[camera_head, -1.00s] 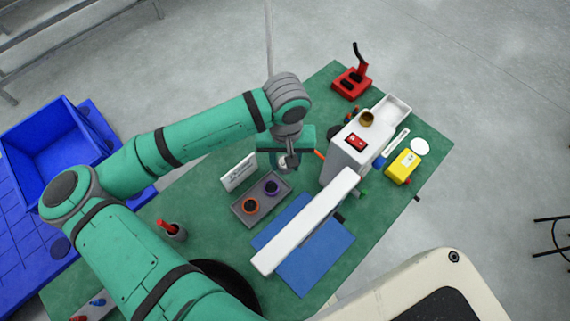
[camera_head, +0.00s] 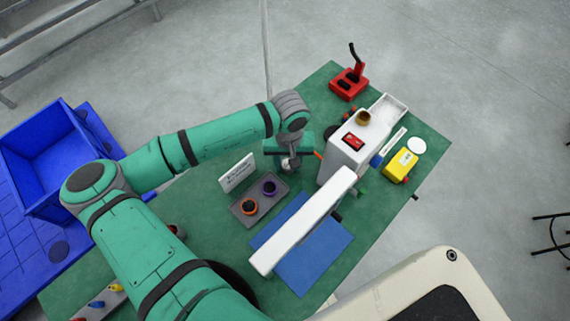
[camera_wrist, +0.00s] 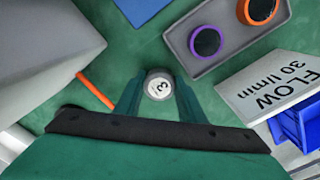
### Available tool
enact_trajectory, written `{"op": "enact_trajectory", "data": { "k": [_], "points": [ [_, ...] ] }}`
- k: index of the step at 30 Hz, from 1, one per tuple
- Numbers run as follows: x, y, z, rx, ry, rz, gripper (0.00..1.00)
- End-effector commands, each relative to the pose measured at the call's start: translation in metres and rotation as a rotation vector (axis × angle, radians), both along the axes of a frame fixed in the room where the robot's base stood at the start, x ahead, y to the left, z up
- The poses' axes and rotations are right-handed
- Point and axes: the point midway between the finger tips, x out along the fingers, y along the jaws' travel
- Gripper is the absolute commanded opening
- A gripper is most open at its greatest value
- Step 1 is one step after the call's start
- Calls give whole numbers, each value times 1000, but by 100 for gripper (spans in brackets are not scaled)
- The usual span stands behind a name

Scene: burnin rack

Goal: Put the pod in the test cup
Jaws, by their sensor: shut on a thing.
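My gripper (camera_head: 290,164) is shut on a small round pod (camera_wrist: 158,84). In the wrist view the pod sits between the two green fingertips, its pale top marked with a 3. In the head view it shows only as a small grey shape below the gripper. A brass-coloured round cup (camera_head: 363,118), which may be the test cup, stands on top of the white machine (camera_head: 346,150), to the right of my gripper and apart from it. A grey tray (camera_head: 243,222) with an orange-ringed and a purple-ringed dark round holder lies below-left of my gripper.
A white sign (camera_head: 237,172) reading FLOW 30 l/min in the wrist view stands beside the tray. A long white arm (camera_head: 300,226) of the machine spans a blue mat (camera_head: 318,262). A red stand (camera_head: 348,82) and a yellow box (camera_head: 401,166) are farther right.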

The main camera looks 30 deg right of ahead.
Motion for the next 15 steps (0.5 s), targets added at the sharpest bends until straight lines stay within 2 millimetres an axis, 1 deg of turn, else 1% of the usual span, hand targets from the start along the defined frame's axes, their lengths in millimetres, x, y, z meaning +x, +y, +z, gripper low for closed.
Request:
{"op": "enact_trajectory", "data": {
  "k": [5, 6, 8, 9, 15],
  "points": [
    [-1, -1, -3, 0, 1, -1, 11],
    [-1, -1, -4, 0, 1, -1, 38],
    [-1, -1, -3, 0, 1, -1, 53],
    [-1, -1, -3, 0, 1, -1, 55],
    [-1, -1, -3, 0, 1, -2, 55]
  ]
}}
